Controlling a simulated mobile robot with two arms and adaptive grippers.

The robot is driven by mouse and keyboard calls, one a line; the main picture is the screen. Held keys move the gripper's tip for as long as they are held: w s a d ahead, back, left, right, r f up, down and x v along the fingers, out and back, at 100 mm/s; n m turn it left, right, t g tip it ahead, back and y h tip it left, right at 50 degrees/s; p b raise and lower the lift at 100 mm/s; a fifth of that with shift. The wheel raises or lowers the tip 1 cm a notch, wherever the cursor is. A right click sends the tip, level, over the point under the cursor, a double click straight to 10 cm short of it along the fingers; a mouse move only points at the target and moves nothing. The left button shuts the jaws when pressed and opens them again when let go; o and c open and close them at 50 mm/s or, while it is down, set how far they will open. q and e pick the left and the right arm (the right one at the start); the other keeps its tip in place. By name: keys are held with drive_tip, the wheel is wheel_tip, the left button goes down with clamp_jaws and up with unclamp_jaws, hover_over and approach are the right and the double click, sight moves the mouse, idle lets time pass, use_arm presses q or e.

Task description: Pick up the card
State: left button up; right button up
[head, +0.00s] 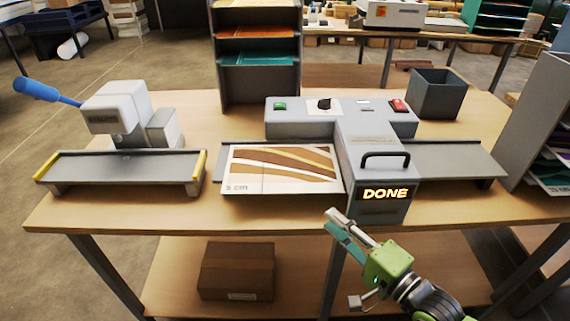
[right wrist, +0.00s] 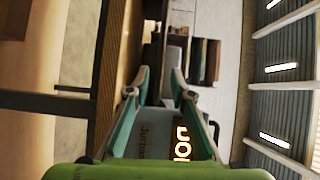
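The card (head: 283,167), with brown, tan and white stripes and a "5 cm" mark, lies flat on the left tray of the grey roll laminator (head: 370,152). Its right edge meets the laminator body, whose display reads "DONE". My right gripper (head: 335,222) is in front of the table's front edge, below and right of the card, apart from it. In the right wrist view, its two teal fingers (right wrist: 160,78) stand apart with nothing between them. The card cannot be made out in that view. My left gripper is not in view.
A trimmer with a blue handle (head: 50,92) and a long grey bed (head: 120,167) stands left of the card. A shelf rack (head: 258,90) rises behind. A dark open bin (head: 434,93) stands at back right. A cardboard box (head: 237,271) sits on the lower shelf.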

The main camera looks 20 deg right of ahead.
drive_tip(key=r, duration=0.1)
drive_tip(key=p, duration=0.1)
approach(297, 188)
drive_tip(key=x, duration=0.3)
drive_tip(key=shift+w+a+r, duration=0.1)
drive_tip(key=shift+w+r, duration=0.2)
drive_tip(key=shift+w, duration=0.05)
drive_tip(key=x, duration=0.2)
drive_tip(key=p+x, duration=0.1)
drive_tip(key=x, duration=0.3)
drive_tip(key=shift+s+f, duration=0.1)
drive_tip(key=shift+f, duration=0.25)
drive_tip(key=shift+w+a+p, duration=0.15)
drive_tip(key=shift+w+p, duration=0.15)
drive_tip(key=shift+w, duration=0.05)
drive_tip(key=shift+s, duration=0.1)
drive_tip(key=shift+c, duration=0.5)
clamp_jaws()
